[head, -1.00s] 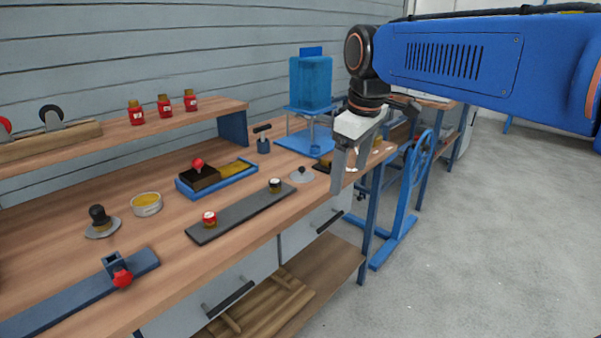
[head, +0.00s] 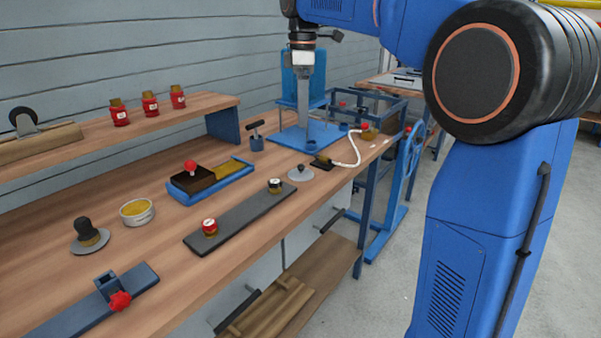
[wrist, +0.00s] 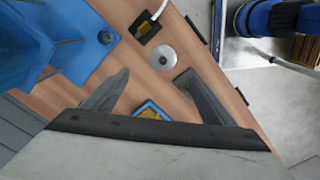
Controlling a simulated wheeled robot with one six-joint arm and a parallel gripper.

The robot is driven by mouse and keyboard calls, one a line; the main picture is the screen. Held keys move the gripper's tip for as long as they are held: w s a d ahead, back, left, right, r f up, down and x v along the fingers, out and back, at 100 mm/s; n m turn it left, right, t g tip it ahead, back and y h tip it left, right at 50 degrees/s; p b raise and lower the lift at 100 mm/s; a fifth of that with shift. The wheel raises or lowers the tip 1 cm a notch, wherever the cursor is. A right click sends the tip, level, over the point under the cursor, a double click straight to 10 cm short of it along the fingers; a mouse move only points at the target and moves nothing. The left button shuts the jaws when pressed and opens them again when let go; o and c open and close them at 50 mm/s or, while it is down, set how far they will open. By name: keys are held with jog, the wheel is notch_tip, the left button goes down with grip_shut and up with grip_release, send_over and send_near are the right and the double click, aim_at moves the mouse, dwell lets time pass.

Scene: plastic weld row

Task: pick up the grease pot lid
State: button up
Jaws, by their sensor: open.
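A pale grey round lid with a small knob (head: 300,174) lies flat on the workbench, beyond the end of a dark grey strip. In the wrist view the lid (wrist: 162,57) shows from above, on bare wood, ahead of and roughly between the fingers. An open pot of yellow grease (head: 137,212) stands farther left on the bench. My gripper (head: 306,122) is in the air above the bench, fingers pointing down, behind the lid in the head view. In the wrist view my gripper (wrist: 153,83) is open and empty, apart from the lid.
A blue stand (head: 293,139) is behind the lid. A black block with a white cable (head: 321,162) lies close to its right. The dark strip (head: 243,217) carries two small jars. A black-knobbed disc (head: 89,238) stands left. The bench's front edge is near the lid.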

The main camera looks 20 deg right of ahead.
notch_tip(320, 180, down, 11)
jog(key=shift+s+r, duration=0.1)
jog(key=shift+s+a+f, duration=0.15)
jog(key=shift+a+f, duration=0.05)
jog(key=shift+f, duration=1.1)
jog(key=shift+s+a+f, duration=0.15)
jog(key=shift+f, duration=1.15)
jog(key=c, duration=1.1)
jog(key=shift+r, duration=0.15)
notch_tip(320, 180, up, 10)
jog(key=shift+f, duration=0.15)
jog(key=shift+a, duration=0.1)
